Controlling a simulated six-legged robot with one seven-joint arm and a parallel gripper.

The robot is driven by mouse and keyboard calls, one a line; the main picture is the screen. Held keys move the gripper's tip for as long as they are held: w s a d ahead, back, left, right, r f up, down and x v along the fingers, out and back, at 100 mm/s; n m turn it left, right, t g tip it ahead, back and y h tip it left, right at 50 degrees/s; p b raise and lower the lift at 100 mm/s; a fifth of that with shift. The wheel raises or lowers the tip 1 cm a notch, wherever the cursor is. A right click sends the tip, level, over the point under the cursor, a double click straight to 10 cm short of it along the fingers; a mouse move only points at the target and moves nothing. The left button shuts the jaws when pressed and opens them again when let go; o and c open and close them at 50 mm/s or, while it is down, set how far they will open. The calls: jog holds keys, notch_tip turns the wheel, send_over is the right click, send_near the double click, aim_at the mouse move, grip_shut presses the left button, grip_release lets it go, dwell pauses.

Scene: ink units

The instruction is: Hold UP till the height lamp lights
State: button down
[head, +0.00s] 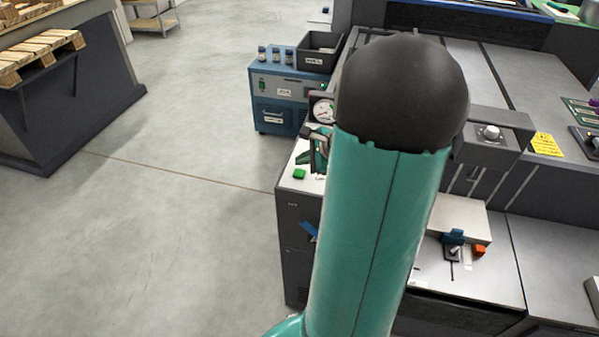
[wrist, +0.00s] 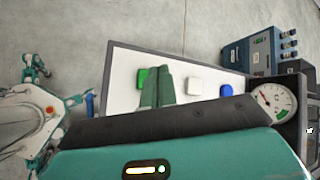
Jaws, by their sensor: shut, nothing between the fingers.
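A white control panel (wrist: 122,90) carries a green button (wrist: 142,76), a white button (wrist: 195,86) and a blue button (wrist: 226,90). In the head view the green button (head: 299,174) shows near the panel's front left corner. My gripper (wrist: 158,68) is shut and empty, with its teal fingers over the panel just right of the green button, partly covering it. I cannot tell whether the fingertips touch anything. In the head view my gripper (head: 318,160) is largely hidden behind my arm. I cannot read which button is UP, nor pick out a height lamp.
A round gauge (head: 322,108) stands behind the panel and also shows in the wrist view (wrist: 271,103). A blue cabinet (head: 280,95) with bottles and a dark bin (head: 318,52) stands beyond. Grey machinery (head: 480,265) fills the right. The floor at left is open.

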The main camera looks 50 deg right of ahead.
aim_at(296, 170)
jog(key=shift+f, duration=0.7)
jog(key=shift+f, duration=0.1)
dwell(1.5)
jog(key=shift+f, duration=0.3)
jog(key=shift+f, duration=0.45)
dwell(5.0)
